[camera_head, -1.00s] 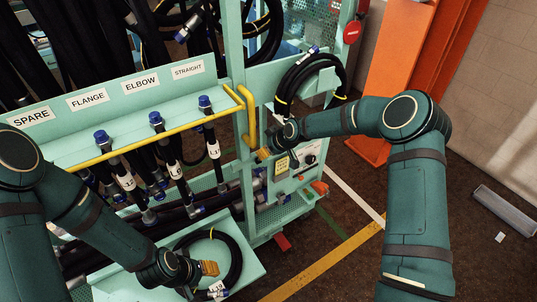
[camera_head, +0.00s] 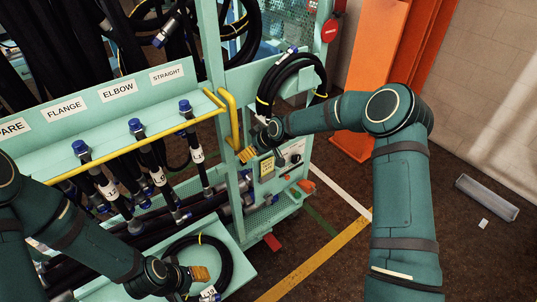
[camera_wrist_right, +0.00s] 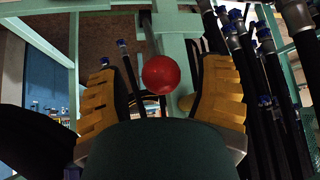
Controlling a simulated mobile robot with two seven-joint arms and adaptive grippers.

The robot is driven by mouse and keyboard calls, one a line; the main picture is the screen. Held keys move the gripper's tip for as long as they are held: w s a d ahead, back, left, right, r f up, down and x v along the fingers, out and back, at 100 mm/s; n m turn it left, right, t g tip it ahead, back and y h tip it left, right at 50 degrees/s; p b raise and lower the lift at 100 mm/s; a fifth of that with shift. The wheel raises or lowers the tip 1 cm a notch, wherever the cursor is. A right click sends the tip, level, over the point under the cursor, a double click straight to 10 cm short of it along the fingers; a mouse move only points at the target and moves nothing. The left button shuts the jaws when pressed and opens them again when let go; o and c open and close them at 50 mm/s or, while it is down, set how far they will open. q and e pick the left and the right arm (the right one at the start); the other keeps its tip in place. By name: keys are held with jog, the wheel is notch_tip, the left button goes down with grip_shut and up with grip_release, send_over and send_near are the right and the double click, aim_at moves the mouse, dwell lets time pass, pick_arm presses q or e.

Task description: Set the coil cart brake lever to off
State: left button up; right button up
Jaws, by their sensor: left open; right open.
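The coil cart (camera_head: 228,75) is a pale green frame. A red ball knob (camera_wrist_right: 161,75) shows between the two yellow fingers of my right gripper (camera_wrist_right: 163,92) in the right wrist view; it looks like the lever's knob. The fingers stand apart on both sides of it, and I cannot tell whether they touch it.
A yellow rail (camera_head: 150,140) runs along the rack of hanging hoses. A black hose coil (camera_head: 291,75) hangs above my right gripper. A black dial (camera_head: 296,158) sits on the panel.

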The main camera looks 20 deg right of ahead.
jog(key=s+d+r, duration=0.3)
jog(key=s+d, duration=0.6)
jog(key=s, duration=0.2)
jog(key=shift+s+r, duration=0.2)
jog(key=shift+s, duration=0.1)
jog(key=s+a+f+m+g+b, duration=0.3)
jog(key=s+a+f+m, duration=0.3)
jog(key=s+a+f, duration=0.85)
jog(key=s+f+m+g+b, duration=0.1)
jog(key=s+f+m, duration=0.2)
jog(key=s, duration=0.5)
jog(key=shift+s+d+f+h, duration=0.2)
jog(key=shift+d+f+h, duration=0.15)
jog(key=shift+f, duration=0.2)
jog(key=shift+a, duration=0.1)
